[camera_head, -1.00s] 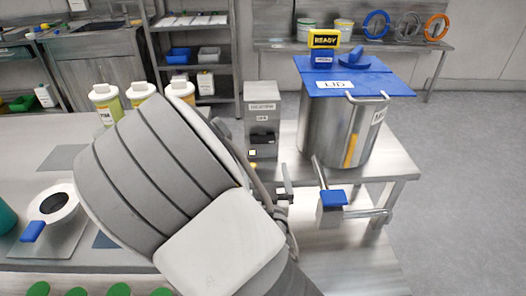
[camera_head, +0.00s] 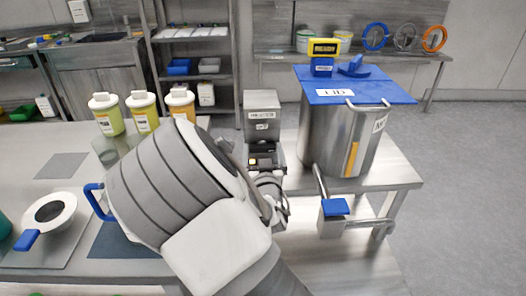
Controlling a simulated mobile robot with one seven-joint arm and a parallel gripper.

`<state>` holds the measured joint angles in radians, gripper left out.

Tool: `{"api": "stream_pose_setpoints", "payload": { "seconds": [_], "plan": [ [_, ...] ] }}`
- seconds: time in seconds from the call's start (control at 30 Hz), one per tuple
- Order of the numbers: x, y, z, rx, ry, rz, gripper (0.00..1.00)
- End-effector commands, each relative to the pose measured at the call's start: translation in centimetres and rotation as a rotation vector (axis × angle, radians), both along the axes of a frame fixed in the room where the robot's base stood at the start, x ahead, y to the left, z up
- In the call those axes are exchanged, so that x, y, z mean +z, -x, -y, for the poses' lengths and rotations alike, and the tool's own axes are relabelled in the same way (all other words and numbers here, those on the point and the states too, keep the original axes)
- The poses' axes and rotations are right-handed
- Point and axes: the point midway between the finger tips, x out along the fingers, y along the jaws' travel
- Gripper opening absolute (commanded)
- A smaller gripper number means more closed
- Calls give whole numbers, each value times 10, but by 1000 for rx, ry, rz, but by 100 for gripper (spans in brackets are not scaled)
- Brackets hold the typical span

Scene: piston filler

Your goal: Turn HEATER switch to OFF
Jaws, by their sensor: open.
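The heater switch box (camera_head: 262,105) is a grey upright box with a label and a smaller tag on its front. It stands left of the steel vat. A dark switch part and a small orange light show low on its front. My gripper (camera_head: 266,172) is open, right at the lower front of the box. My arm covers much of this area, so the fingertips and the switch's position are hard to make out. I cannot tell whether the fingers touch the switch.
The steel vat (camera_head: 333,135) with a blue lid (camera_head: 375,92) stands close on the right, with a blue-capped valve (camera_head: 335,207) at its front. Several bottles (camera_head: 143,110) stand left of my arm. A blue-handled item (camera_head: 93,203) shows beside my arm.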

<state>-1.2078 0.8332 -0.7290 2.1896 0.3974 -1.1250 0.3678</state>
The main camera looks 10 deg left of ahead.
Motion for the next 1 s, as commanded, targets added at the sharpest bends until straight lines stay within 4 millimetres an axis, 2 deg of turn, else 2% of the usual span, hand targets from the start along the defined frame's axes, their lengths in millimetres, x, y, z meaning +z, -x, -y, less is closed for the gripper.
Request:
{"api": "stream_pose_setpoints", "payload": {
  "seconds": [0.07,0.4,0.73,1.0],
  "plan": [
    [0,0,0,0,0,0,96],
    [0,0,0,0,0,0,35],
    [0,0,0,0,43,12,34],
    [0,0,0,-1,210,55,34]
  ]
}}
